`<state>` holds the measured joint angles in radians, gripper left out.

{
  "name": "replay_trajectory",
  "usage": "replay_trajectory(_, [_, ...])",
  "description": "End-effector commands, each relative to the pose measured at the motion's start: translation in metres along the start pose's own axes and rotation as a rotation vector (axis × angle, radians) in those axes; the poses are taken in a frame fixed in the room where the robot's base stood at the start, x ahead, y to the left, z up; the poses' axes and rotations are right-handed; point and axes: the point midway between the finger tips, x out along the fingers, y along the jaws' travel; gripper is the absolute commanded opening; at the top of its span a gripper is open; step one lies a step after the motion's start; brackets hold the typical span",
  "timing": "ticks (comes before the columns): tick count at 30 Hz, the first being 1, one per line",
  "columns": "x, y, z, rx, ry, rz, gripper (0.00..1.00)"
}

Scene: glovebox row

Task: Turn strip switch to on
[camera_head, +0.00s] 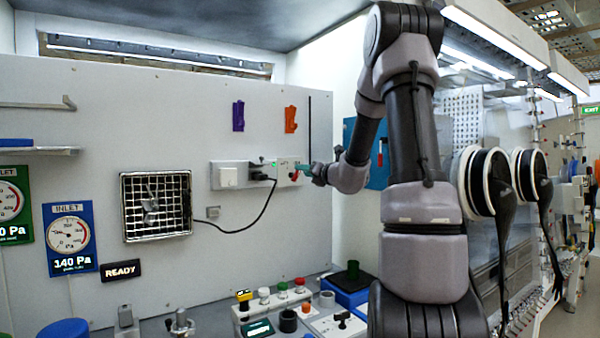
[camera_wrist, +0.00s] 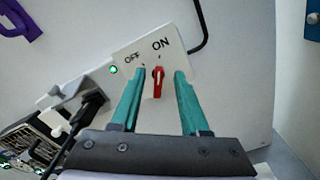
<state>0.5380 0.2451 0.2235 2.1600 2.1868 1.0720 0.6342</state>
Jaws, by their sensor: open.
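The strip switch is a red rotary knob (camera_wrist: 158,82) on a white plate (camera_wrist: 183,45) marked OFF and ON. In the wrist view the knob stands close to upright in the picture, its upper end near the ON label; I cannot tell its exact setting. A green light (camera_wrist: 113,69) glows left of it. My gripper (camera_wrist: 155,77) is open, with one teal finger on each side of the knob and a visible gap to both. In the head view the power strip (camera_head: 230,176) is on the back wall and my gripper (camera_head: 305,169) reaches its right end.
A black plug (camera_wrist: 88,108) with a cable sits in the strip left of the switch. Purple (camera_head: 238,116) and orange (camera_head: 290,119) holders hang above. A fan grille (camera_head: 156,206) is to the left. A button box (camera_head: 272,305) stands on the bench below.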

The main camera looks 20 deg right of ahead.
Motion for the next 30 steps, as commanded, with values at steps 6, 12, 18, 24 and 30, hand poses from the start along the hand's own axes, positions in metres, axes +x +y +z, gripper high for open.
replay_trajectory(6, [-0.044,0.000,0.000,0.000,-0.001,-0.001,0.45])
replay_trajectory(12, [-0.064,0.000,0.000,0.000,0.000,0.000,0.45])
replay_trajectory(18, [-0.067,0.000,-0.001,0.001,0.001,0.000,0.45])
replay_trajectory(24, [-0.067,0.000,-0.001,0.001,0.001,0.000,0.45])
replay_trajectory(30, [-0.067,0.000,-0.001,0.001,0.001,0.000,0.45])
